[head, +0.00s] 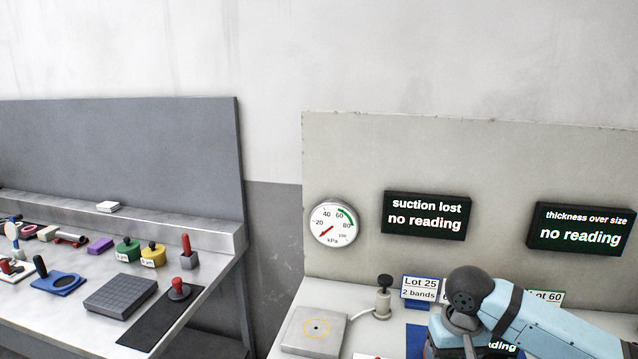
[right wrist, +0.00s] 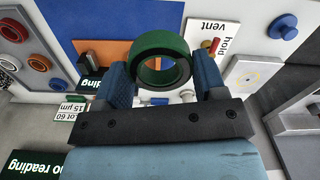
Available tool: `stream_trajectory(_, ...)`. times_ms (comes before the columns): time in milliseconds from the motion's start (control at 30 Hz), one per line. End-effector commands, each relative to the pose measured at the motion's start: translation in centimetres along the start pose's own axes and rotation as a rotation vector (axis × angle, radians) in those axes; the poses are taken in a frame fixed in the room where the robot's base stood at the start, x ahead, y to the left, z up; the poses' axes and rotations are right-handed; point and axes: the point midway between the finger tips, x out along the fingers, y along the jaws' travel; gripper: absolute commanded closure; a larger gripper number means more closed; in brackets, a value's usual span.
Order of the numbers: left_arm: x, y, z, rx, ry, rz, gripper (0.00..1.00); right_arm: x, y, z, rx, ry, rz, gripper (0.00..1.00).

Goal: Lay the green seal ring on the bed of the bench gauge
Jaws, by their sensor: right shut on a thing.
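The green seal ring (right wrist: 163,44) is between the two blue fingers of my right gripper (right wrist: 164,72) in the right wrist view, and the gripper is shut on it. The ring is held above the bench, over orange and blue patches. A dark device (right wrist: 88,66) with a small "reading" display beside it, which looks like the bench gauge, is left of the ring; its bed is not clearly visible. In the head view my right arm covers most of that spot, and a display (head: 502,346) shows beside it. My left gripper is not in view.
A grey plate with a yellow circle (head: 301,341) lies left of my right arm, beside a black-knobbed valve (head: 383,300). Lot 25 (head: 420,288) and Lot 60 (head: 551,296) cards stand behind. A grey tray (right wrist: 16,28) holds rings. The "suction lost" screen (head: 426,215) shows no reading.

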Motion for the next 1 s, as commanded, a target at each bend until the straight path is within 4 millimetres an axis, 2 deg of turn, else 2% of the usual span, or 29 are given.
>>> stream_trajectory(33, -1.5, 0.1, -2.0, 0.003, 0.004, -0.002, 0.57, -2.2, 0.1, 1.0, -0.002, -0.002, 0.001, 0.64)
stream_trajectory(100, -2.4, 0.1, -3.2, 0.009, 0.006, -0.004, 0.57, -3.6, 0.1, 2.2, -0.001, -0.002, 0.001, 0.64)
stream_trajectory(333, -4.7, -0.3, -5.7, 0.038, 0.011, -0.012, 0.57, -6.7, 0.1, 5.5, 0.000, 0.000, 0.001, 0.64)
stream_trajectory(600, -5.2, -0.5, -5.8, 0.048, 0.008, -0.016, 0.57, -7.3, 0.0, 6.8, 0.000, 0.001, -0.002, 0.64)
stream_trajectory(1000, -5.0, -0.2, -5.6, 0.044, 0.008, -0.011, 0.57, -7.1, 0.2, 6.6, -0.042, 0.003, 0.001, 0.64)
